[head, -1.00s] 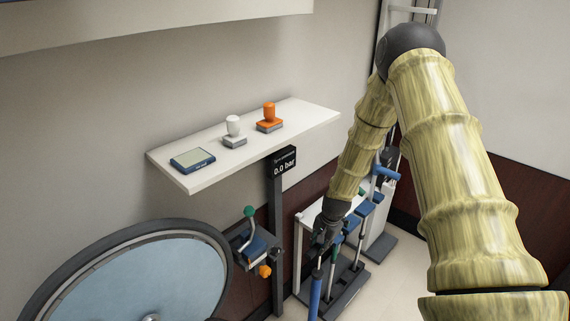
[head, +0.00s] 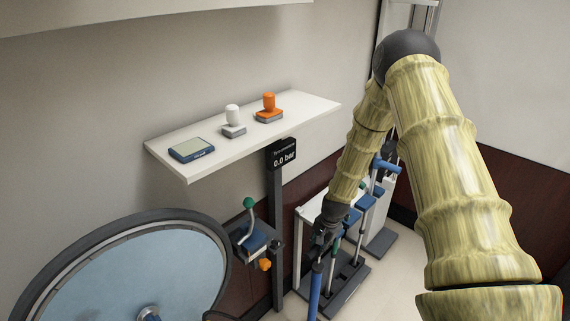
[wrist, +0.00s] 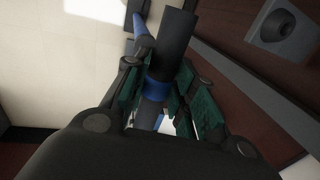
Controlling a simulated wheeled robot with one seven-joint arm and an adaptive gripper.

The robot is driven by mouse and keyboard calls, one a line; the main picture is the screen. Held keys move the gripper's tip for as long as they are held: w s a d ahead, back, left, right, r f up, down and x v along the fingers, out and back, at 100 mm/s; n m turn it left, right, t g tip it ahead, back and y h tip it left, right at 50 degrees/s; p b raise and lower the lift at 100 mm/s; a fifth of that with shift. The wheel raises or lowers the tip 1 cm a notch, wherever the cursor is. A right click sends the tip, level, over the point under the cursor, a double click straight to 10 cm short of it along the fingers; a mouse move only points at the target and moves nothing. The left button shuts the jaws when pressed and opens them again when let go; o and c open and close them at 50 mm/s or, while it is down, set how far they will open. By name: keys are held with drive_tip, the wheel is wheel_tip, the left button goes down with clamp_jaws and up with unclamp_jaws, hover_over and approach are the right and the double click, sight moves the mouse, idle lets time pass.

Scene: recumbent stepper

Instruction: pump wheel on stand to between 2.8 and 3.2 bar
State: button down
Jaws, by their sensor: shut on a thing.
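The wheel (head: 90,285) with a light-blue disc stands at the lower left, cut off by the picture edge. The gauge display (head: 283,154) on the dark stand post (head: 276,215) reads 0.0 bar. My gripper (head: 318,252) is right of the post, beside a rack of blue upright pumps. It is shut on a blue cylinder (head: 315,290) that hangs below it in the head view. In the wrist view, green finger pads grip this blue piece (wrist: 157,88), which has a dark cylindrical end. Its far end and any link to the wheel are hidden.
The pump rack (head: 345,285) stands on the floor at right. A white shelf (head: 215,150) holds a blue tablet-like device (head: 190,149), a white knob (head: 232,116) and an orange knob (head: 269,104). A green-knobbed lever (head: 249,203) sits next to the wheel.

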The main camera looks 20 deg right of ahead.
drive_tip(key=shift+s+f, duration=0.1)
drive_tip(key=shift+f, duration=0.3)
drive_tip(key=shift+f+b, duration=1.65)
drive_tip(key=shift+f, duration=1.15)
drive_tip(key=shift+r, duration=0.3)
drive_tip(key=shift+r+p, duration=2.55)
drive_tip(key=shift+r, duration=0.9)
